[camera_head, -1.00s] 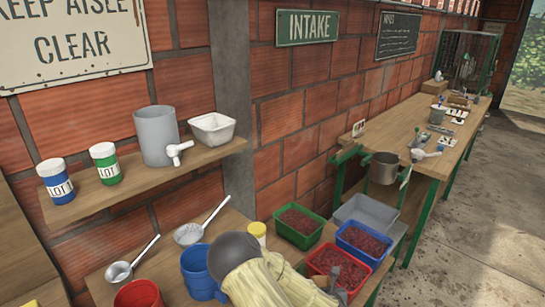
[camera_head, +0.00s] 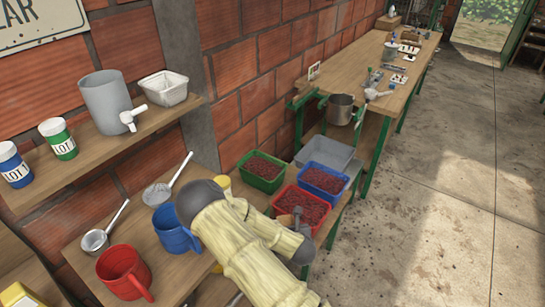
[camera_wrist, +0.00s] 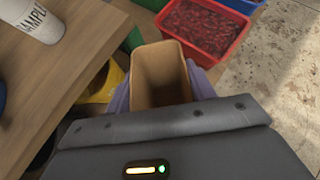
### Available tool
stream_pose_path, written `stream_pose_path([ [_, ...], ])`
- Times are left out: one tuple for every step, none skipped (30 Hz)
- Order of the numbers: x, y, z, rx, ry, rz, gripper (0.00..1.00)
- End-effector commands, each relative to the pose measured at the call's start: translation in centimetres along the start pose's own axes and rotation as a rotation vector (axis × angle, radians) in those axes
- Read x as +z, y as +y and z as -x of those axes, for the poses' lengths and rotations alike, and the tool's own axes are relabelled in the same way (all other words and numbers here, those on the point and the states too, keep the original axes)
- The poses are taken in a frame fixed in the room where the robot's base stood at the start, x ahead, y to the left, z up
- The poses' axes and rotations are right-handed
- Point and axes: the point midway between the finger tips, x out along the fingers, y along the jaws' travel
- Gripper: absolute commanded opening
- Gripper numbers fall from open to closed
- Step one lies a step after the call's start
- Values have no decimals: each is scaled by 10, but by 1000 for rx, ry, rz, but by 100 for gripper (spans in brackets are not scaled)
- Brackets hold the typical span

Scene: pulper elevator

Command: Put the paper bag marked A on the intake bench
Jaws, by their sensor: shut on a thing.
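A brown, open-topped paper bag (camera_wrist: 163,70) is held between the purple fingers of my gripper (camera_wrist: 160,90) in the wrist view. The bag looks empty inside, and its mark is out of sight.
Red (camera_head: 302,207), blue (camera_head: 325,179) and green (camera_head: 261,171) bins of red cherries and a grey tray (camera_head: 325,153) sit low beside my arm. Red (camera_head: 124,271) and blue (camera_head: 174,229) jugs stand on the near table. A white sample container (camera_wrist: 32,19) shows at wrist. The floor on the right is clear.

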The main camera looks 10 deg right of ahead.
Motion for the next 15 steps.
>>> stream_pose_path([
  [-14,2,-5,0,8,5,27],
  [-22,3,-7,1,9,5,27],
  [-32,4,-11,1,10,5,27],
  [-41,5,-14,2,9,5,27],
  [-50,6,-16,3,10,5,27],
  [-62,6,-19,2,10,6,27],
  [-71,6,-21,2,9,5,27],
  [-80,6,-22,1,10,4,27],
  [-92,5,-24,2,9,4,27],
  [-100,5,-25,1,8,5,27],
  [-108,4,-26,1,8,5,27],
  [-116,3,-26,0,6,4,27],
  [-122,2,-27,-1,5,3,27],
  [-127,1,-27,-2,4,3,27],
  [-132,1,-27,-1,3,2,27],
])
